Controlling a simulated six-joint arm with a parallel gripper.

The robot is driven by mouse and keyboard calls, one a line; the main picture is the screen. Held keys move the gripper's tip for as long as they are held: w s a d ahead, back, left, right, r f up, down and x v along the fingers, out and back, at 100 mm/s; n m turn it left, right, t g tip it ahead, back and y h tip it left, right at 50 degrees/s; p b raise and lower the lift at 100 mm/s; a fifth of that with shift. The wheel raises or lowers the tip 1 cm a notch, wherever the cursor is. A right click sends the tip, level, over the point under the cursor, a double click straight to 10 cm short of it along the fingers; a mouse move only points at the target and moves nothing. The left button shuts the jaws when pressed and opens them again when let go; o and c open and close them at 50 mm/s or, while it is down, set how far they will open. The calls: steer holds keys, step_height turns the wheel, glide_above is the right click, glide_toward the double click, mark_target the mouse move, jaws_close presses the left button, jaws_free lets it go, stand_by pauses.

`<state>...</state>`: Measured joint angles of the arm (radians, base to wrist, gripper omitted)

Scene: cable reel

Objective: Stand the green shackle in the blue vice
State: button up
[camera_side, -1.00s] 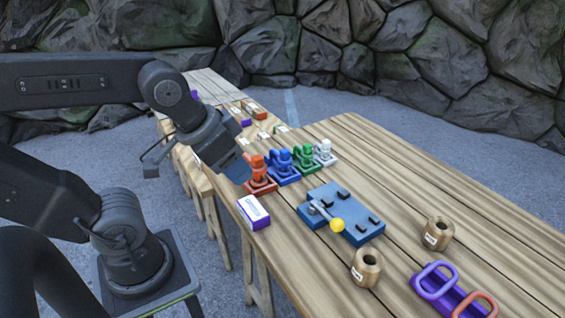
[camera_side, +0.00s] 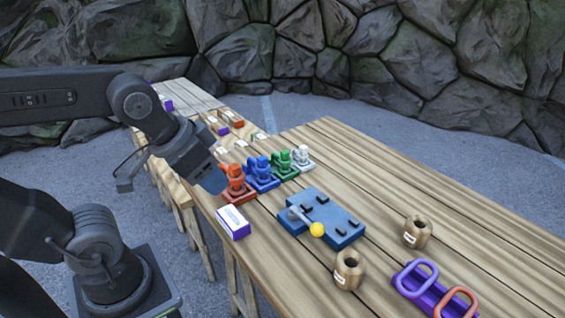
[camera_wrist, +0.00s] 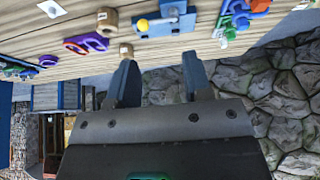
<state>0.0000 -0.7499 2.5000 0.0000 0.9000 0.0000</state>
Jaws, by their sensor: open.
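The blue vice (camera_side: 262,178) stands in a row on the wooden bench, between an orange vice (camera_side: 237,184) and a green one (camera_side: 285,168). I cannot clearly make out a green shackle in either view. A purple holder (camera_side: 425,299) at the front right bears a purple shackle (camera_side: 417,279) and an orange shackle (camera_side: 459,302). My gripper (camera_side: 213,180) is just left of the orange vice, above the bench edge. In the wrist view its fingers (camera_wrist: 160,76) are apart, with nothing between them.
A blue-grey fixture (camera_side: 342,221) with a yellow-knobbed lever lies mid-bench. Two wooden rings (camera_side: 349,269) (camera_side: 417,231) stand near it. A white and purple box (camera_side: 233,222) sits at the left edge. A white vice (camera_side: 302,158) ends the row. The bench's far right is clear.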

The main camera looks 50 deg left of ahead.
steer(key=shift+c, duration=0.4)
steer(key=shift+w+a+r, duration=0.1)
steer(key=shift+w+r, duration=0.1)
steer(key=shift+w, duration=0.05)
steer(key=shift+c, duration=0.9)
steer(key=w+a+r+m, duration=0.1)
steer(key=w, duration=0.2)
steer(key=w+a+r+m+g, duration=0.1)
steer(key=w+m, duration=0.1)
steer(key=w, duration=0.1)
steer(key=w+a+r+m, duration=0.1)
steer(key=w, duration=0.2)
steer(key=shift+w+a+m+g, duration=0.3)
steer(key=shift+w, duration=0.05)
steer(key=m+g, duration=0.4)
steer(key=m, duration=0.9)
glide_above(278, 154)
step_height(278, 154, down, 16)
steer(key=shift+r, duration=0.1)
steer(key=shift+a+f, duration=0.15)
steer(key=shift+f, duration=4.05)
